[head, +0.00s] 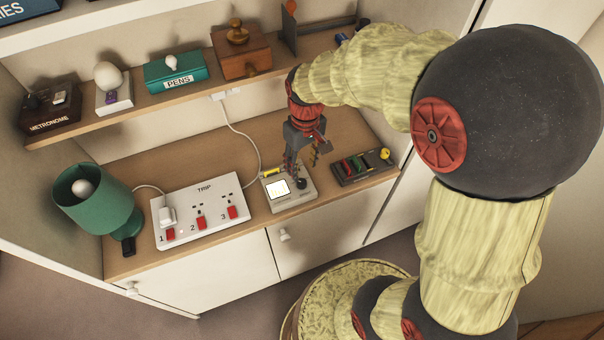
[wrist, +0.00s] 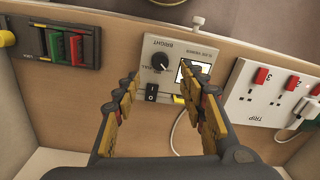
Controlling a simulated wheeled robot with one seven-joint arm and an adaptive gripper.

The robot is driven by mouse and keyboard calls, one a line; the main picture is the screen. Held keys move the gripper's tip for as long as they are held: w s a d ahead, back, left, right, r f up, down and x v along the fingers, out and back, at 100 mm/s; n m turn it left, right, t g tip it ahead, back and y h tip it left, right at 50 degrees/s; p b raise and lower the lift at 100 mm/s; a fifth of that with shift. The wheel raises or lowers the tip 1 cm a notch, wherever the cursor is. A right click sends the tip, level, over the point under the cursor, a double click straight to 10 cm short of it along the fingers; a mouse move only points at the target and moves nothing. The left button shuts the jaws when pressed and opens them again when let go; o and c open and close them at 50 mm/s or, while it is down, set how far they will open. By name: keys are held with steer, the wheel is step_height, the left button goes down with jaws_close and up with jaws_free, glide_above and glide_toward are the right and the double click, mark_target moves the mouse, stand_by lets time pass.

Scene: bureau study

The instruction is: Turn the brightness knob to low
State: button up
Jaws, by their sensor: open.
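The brightness knob (wrist: 160,62) is a round black dial on a pale grey slide viewer (wrist: 172,45), below lettering that looks like BRIGHT. A pale pointer line shows on the knob, but its exact setting is too small to tell. The knob is also in the head view (head: 301,184), at the right of the viewer (head: 272,205) and partly close under my fingers. My gripper (head: 302,164) is above the viewer, pointing down. In the wrist view my gripper (wrist: 162,78) is open, its fingers apart on either side of the knob, with nothing between them.
A white power strip (head: 200,210) with red switches and a green lamp (head: 95,195) stand left. A shelf (head: 150,98) overhangs behind.

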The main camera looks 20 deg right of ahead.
step_height(320, 180, up, 5)
steer(key=shift+d+f, duration=0.1)
steer(key=shift+f, duration=0.1)
stand_by(0.6)
steer(key=s+r+m+t+b, duration=0.1)
steer(key=s+r+t, duration=0.4)
steer(key=s+r, duration=0.7)
steer(key=shift+s+a+m+t, duration=0.3)
steer(key=shift+s+m, duration=0.6)
steer(key=shift+s, duration=0.15)
